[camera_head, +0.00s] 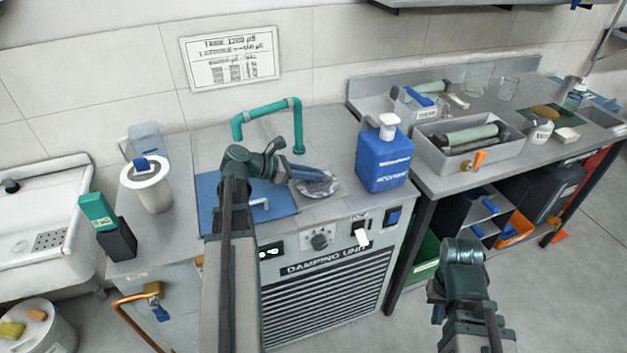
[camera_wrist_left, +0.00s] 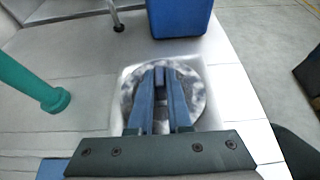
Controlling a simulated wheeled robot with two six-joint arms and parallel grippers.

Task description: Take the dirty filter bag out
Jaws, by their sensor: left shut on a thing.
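The dirty filter bag (camera_head: 318,188) shows as a mottled grey, round thing at the top of the damping unit (camera_head: 330,205). In the left wrist view the bag (camera_wrist_left: 196,85) sits within a pale square surround, around and below my fingertips. My left gripper (camera_head: 326,177) reaches over it from the left. Its blue fingers (camera_wrist_left: 160,72) are closed together on a small blue part at the bag's middle. The fingers hide part of the bag. My right gripper (camera_head: 438,308) hangs low at the right, away from the unit, its jaws not clearly visible.
A blue bottle (camera_head: 385,160) stands just right of the bag. A teal pipe (camera_head: 265,108) arches behind, and a blue panel (camera_head: 225,215) lies left. A white container (camera_head: 153,190) stands further left. A grey tray (camera_head: 428,155) occupies the right bench.

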